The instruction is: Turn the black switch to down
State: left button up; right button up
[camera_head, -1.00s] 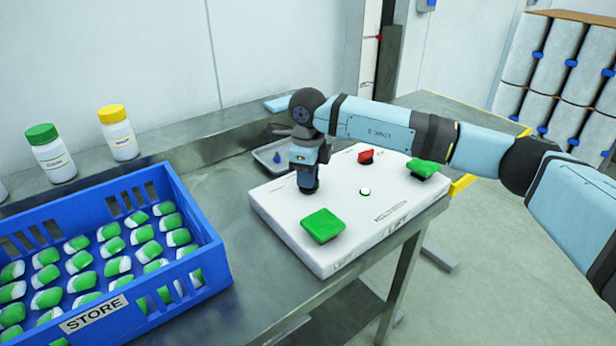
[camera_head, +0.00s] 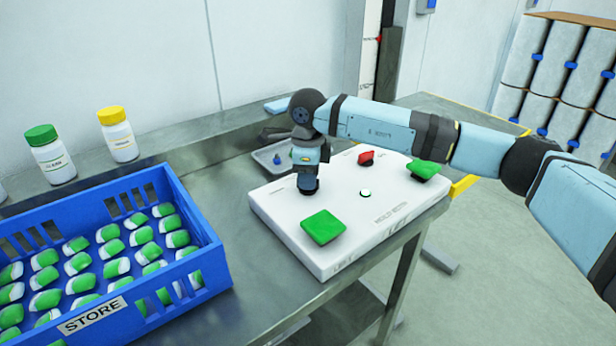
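The white control panel (camera_head: 350,238) lies on the metal table. It carries a green square button (camera_head: 323,226) at the front, a second green button (camera_head: 423,169) at the right, a red switch (camera_head: 366,157) at the back and a small white round button (camera_head: 365,193). My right gripper (camera_head: 308,190) points down at the left part of the panel. Its fingertips are at or just above the panel surface, and their opening cannot be made out. I see no black switch clearly; the gripper may hide it. My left gripper is not in view.
A blue crate (camera_head: 222,262) marked STORE holds several green-and-white packs at the left. A green-capped bottle (camera_head: 50,155) and a yellow-capped bottle (camera_head: 118,134) stand behind it. A small grey tray (camera_head: 264,157) sits behind the panel. Bare table (camera_head: 258,297) lies between crate and panel.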

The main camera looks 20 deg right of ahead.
jog(key=shift+o, duration=1.1)
pick_arm(q)
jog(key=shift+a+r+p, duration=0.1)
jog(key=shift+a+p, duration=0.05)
jog(key=shift+p, duration=0.55)
pick_arm(e)
notch_tip(320, 180, up, 14)
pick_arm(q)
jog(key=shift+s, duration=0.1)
pick_arm(e)
jog(key=shift+f, duration=0.15)
